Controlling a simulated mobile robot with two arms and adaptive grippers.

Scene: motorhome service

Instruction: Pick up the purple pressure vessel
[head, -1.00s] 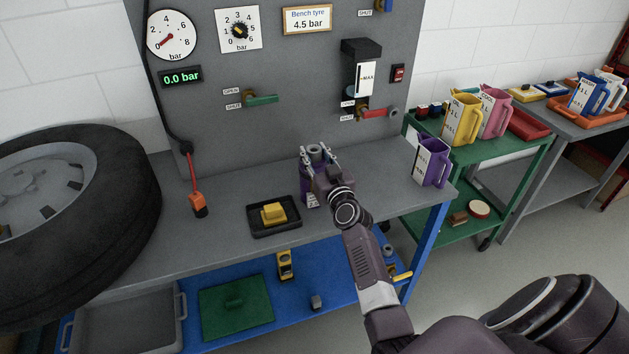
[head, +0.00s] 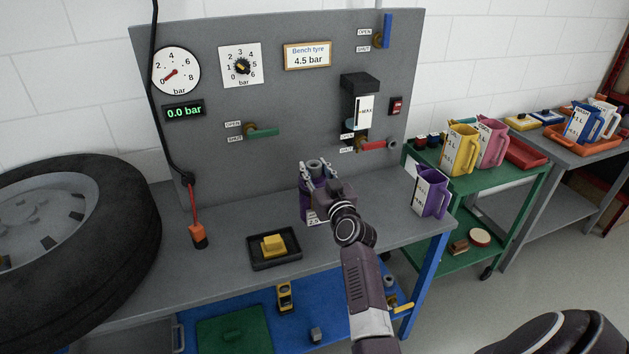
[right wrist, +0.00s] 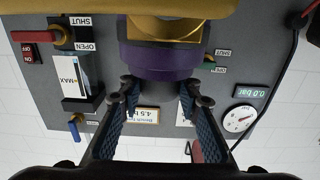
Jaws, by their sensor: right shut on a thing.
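The purple pressure vessel (head: 307,207) is upright over the grey bench, with a white label low on its front and a grey neck on top. My right gripper (head: 316,171) is shut on its neck. In the right wrist view the vessel (right wrist: 158,62) is upside down in the picture, with its grey neck between the two fingertips (right wrist: 161,93). The vessel appears raised slightly off the bench; my gripper hides part of its right side. My left gripper is not in view.
A black tray (head: 288,261) with a yellow block (head: 274,244) lies in front of the vessel. A purple jug (head: 431,192) stands to the right. A large tyre (head: 135,230) is at left. The grey panel (head: 300,120) with valves stands behind.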

